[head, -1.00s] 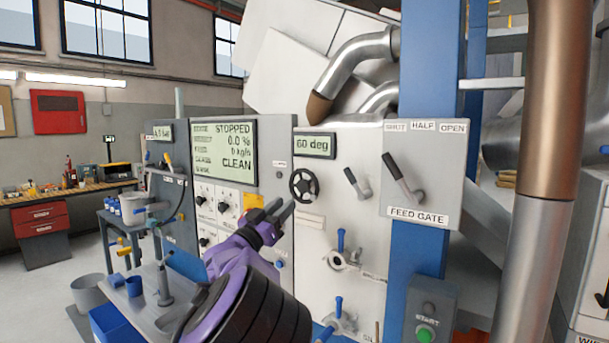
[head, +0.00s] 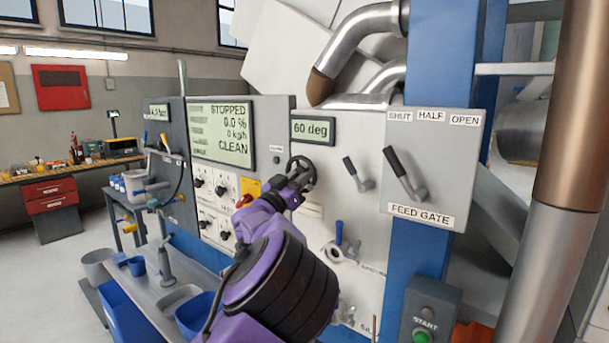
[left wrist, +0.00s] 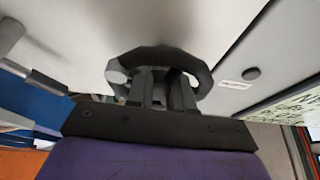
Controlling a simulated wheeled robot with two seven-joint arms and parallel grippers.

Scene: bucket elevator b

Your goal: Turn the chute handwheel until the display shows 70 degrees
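The chute handwheel (head: 302,172) is a dark wheel on the pale panel, partly covered by my left gripper (head: 292,185) in the head view. The display (head: 312,129) above it reads 60 deg. In the left wrist view the wheel's dark rim (left wrist: 203,72) arches just beyond my left fingers (left wrist: 163,90). The fingers stand close together at the wheel, within the span of its rim. Whether they press on any part of it is not clear. My right gripper is not in view.
Right of the wheel are a small lever (head: 358,174) and the feed gate lever (head: 405,174) on its box. A blue-handled valve (head: 339,236) sits below. The larger screen (head: 222,132) reads STOPPED and CLEAN. A thick pipe (head: 560,160) stands at the right.

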